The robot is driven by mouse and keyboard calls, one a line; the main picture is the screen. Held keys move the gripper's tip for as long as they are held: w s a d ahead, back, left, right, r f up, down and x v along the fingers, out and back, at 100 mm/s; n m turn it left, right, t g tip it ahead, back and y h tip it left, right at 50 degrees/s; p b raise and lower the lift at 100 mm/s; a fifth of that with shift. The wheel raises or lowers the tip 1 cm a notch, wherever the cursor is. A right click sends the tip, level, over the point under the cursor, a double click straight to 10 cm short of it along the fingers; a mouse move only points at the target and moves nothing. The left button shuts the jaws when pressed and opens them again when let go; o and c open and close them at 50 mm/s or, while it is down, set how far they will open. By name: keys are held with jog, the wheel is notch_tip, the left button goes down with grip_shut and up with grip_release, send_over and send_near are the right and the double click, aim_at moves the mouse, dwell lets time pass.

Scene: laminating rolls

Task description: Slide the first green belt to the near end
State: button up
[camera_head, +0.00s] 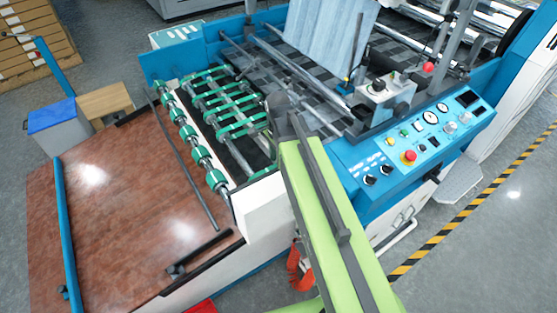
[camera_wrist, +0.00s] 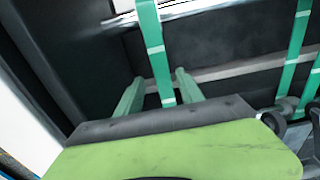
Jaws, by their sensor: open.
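In the wrist view, one green belt (camera_wrist: 154,45) passes down between the two green fingers of my gripper (camera_wrist: 158,88). The fingers are apart, one on each side of the belt, and I see a gap on both sides. I cannot tell how deep the belt sits between them. In the head view my arm hides the gripper's fingers.
More green belts (camera_wrist: 297,50) stand to the right in the wrist view, with a pale bar (camera_wrist: 230,77) behind. A row of green-ringed rollers (camera_head: 188,133) borders the brown table (camera_head: 130,200). The blue control panel (camera_head: 420,140) is to the right of my arm.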

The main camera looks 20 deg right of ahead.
notch_tip(320, 180, up, 17)
jog(key=p, duration=1.6)
jog(key=shift+f, duration=0.15)
